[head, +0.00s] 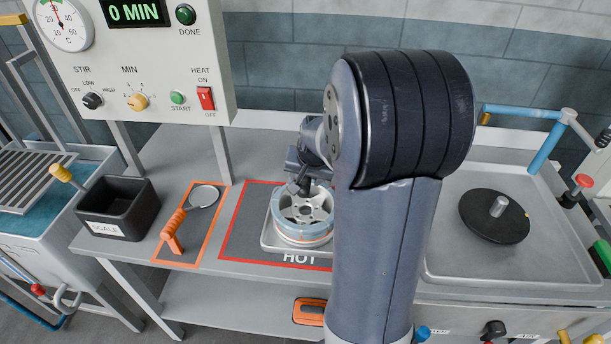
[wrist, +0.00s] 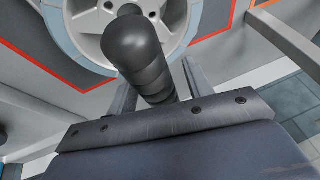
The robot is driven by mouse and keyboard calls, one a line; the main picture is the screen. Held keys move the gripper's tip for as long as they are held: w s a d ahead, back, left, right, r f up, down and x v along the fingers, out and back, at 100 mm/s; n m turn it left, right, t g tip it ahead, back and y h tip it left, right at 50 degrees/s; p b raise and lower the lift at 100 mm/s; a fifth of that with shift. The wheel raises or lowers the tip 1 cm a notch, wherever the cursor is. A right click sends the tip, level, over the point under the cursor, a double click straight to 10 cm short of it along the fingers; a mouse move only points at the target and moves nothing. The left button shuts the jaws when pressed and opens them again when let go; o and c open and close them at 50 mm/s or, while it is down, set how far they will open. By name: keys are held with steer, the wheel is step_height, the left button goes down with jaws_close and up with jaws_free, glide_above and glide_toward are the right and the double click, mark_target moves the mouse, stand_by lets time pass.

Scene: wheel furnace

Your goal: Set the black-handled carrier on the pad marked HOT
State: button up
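The carrier, a grey tray (head: 270,247), is over the red-bordered HOT pad (head: 241,226), with a silver wheel (head: 303,231) on it. Its right side is hidden behind my arm. I cannot tell for certain whether it rests flat on the pad. The black handle (wrist: 138,52) stands up in front of the wheel (wrist: 88,17) in the wrist view. My gripper (head: 299,186) is above the wheel. In the wrist view its two fingers (wrist: 160,92) are apart, one on each side of the handle, with narrow gaps showing.
Left of the pad is an orange-outlined spot with an orange-handled ladle (head: 176,230), then a black SCALE box (head: 117,208). A control panel (head: 150,60) stands behind. A tray with a black disc (head: 494,214) is at the right.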

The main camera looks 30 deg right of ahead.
steer(key=b+v, duration=0.1)
steer(key=v, duration=1.1)
steer(key=shift+r, duration=0.1)
steer(key=p+x, duration=0.1)
steer(key=x, duration=1.1)
steer(key=shift+w+r, duration=0.1)
steer(key=shift+r, duration=0.95)
